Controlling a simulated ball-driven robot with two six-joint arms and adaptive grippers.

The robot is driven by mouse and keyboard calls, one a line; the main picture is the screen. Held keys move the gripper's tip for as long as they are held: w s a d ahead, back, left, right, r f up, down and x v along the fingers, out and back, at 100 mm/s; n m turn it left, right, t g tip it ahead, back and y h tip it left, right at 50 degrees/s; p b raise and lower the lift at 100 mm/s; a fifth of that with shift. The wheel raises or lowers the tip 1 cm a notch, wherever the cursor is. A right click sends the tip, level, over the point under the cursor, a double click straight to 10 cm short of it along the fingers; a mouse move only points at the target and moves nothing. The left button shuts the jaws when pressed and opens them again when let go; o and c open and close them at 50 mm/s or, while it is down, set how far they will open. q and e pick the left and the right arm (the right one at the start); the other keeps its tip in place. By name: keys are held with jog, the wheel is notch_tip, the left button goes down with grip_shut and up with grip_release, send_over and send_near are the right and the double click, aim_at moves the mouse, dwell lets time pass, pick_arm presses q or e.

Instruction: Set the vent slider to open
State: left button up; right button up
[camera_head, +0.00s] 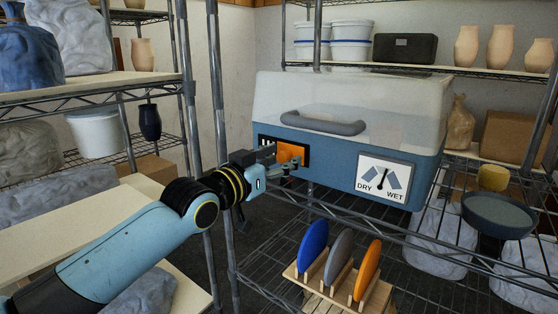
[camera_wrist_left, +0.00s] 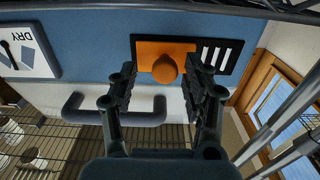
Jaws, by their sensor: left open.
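The vent slider is an orange plate with a round knob, set in a black frame (camera_wrist_left: 238,52) on the blue front of a box with a clear lid (camera_head: 350,98). In the head view the orange slider (camera_head: 291,150) is at the right part of the frame, with pale slots showing to its left. In the left wrist view, the picture is upside down, and the orange knob (camera_wrist_left: 165,69) appears between my left gripper's two fingers. My left gripper (camera_head: 281,163) is open at the slider; I cannot tell whether either finger touches the knob. My right gripper is not in view.
A grey handle (camera_head: 322,123) sticks out above the slider. A DRY/WET dial (camera_head: 384,180) is on the right of the box front. Below, a wooden rack (camera_head: 333,293) holds coloured discs. Metal shelf posts (camera_head: 215,100) stand close by my left arm.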

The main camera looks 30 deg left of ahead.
pick_arm(q)
jog(key=s, duration=1.2)
jog(key=shift+a, duration=0.45)
